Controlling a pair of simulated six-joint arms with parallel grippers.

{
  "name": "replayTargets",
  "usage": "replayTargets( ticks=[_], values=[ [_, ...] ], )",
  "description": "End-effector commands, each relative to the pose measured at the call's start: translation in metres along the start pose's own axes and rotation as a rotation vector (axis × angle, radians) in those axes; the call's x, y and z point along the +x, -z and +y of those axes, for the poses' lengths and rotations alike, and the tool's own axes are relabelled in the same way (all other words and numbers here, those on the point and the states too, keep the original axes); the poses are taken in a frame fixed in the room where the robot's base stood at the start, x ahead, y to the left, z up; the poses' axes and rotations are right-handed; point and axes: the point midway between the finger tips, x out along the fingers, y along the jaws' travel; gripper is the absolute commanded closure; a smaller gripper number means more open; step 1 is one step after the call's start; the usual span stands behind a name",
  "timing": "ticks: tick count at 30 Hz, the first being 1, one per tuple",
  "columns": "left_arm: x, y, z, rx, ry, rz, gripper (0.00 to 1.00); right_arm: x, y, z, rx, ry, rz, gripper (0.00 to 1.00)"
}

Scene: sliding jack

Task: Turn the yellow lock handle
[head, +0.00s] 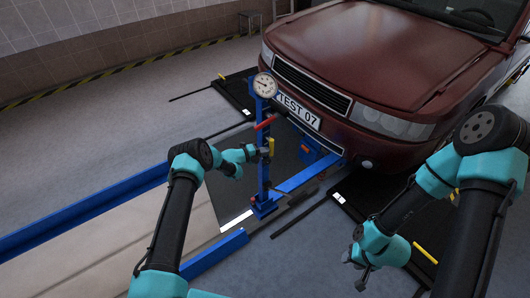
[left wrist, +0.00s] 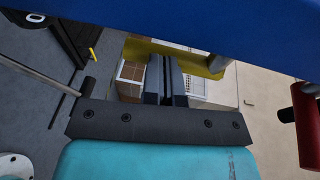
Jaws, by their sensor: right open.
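The yellow lock handle (head: 271,146) is on the blue upright post (head: 264,178) of the jack, below a red handle (head: 266,123). My left gripper (head: 266,154) is at the yellow handle, in front of the post. In the left wrist view its two dark fingers (left wrist: 167,75) are close together, with their tips at the yellow handle (left wrist: 205,62); they look shut on it, though the contact itself is partly hidden. The red handle also shows in the left wrist view (left wrist: 306,125). My right gripper (head: 360,258) is open and empty at the lower right, away from the jack.
A round gauge (head: 265,85) tops the post. A dark red car (head: 365,55) stands close behind it. A blue rail (head: 85,212) runs on the left. Black plates with yellow bars (head: 424,252) lie on the floor. The grey floor at the left is clear.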

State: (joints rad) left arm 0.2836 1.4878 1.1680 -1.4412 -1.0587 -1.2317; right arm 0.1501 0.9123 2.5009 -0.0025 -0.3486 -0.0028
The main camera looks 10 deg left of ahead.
Motion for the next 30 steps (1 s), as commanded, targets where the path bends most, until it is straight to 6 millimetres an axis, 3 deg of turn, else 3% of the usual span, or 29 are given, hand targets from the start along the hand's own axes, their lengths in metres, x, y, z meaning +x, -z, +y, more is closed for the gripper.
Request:
replayTargets(
  ticks=[11, 24, 30],
  values=[
    [-0.020, 0.002, 0.001, 0.000, 0.000, 0.008, 1.00, 0.000, 0.000, 0.000, 0.000, 0.000, 0.000, 0.57],
    [-0.099, 0.003, 0.010, 0.000, -0.001, 0.013, 1.00, 0.000, 0.000, 0.000, 0.000, 0.000, 0.000, 0.57],
    [-0.122, 0.003, 0.012, 0.002, -0.001, 0.014, 1.00, 0.000, 0.000, 0.000, 0.000, 0.000, 0.000, 0.57]
  ],
)
